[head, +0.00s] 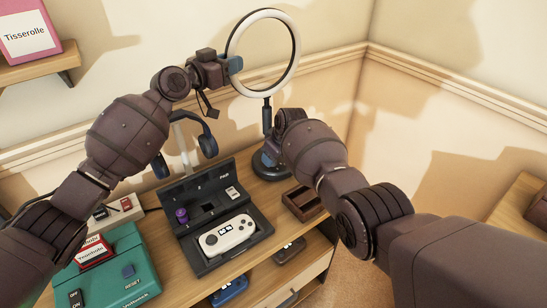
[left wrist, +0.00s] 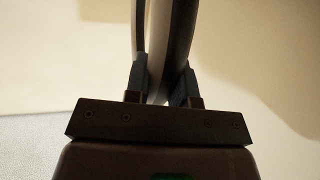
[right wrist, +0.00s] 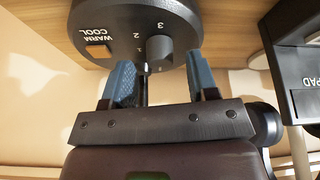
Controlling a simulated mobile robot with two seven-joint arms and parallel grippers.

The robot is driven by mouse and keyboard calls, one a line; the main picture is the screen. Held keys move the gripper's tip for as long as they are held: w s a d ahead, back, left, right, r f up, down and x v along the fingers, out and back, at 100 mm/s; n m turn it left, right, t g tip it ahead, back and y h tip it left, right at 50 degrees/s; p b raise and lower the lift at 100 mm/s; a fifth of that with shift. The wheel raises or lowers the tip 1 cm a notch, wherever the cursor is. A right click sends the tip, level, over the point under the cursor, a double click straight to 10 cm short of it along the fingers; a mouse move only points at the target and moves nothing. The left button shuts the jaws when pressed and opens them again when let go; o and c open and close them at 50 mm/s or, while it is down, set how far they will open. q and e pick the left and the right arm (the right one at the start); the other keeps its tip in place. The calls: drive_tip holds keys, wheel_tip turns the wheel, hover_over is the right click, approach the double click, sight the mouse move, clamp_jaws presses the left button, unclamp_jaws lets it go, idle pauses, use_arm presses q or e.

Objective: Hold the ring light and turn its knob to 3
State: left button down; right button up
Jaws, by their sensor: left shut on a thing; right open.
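The ring light has a white ring (head: 297,50) on a dark stem and a round dark base (head: 266,166). My left gripper (head: 236,65) is shut on the ring's left side; the left wrist view shows the ring (left wrist: 158,45) between its fingers. The right wrist view shows the base (right wrist: 105,25) upside down, with a grey knob (right wrist: 160,48), the numbers 1, 2 and 3, and an orange WARM/COOL button (right wrist: 98,50). My right gripper (right wrist: 160,72) is open, its blue fingertips either side of the knob and apart from it. I cannot clearly tell the knob's setting.
A black case with a white game controller (head: 227,236) stands left of the base. Headphones (head: 207,140) hang on a stand behind it. A brown tray (head: 304,203) is right of the case. A green box (head: 105,270) is at the front left.

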drive_tip(key=shift+w+a+f, duration=0.15)
drive_tip(key=shift+f, duration=0.45)
drive_tip(key=c, duration=0.9)
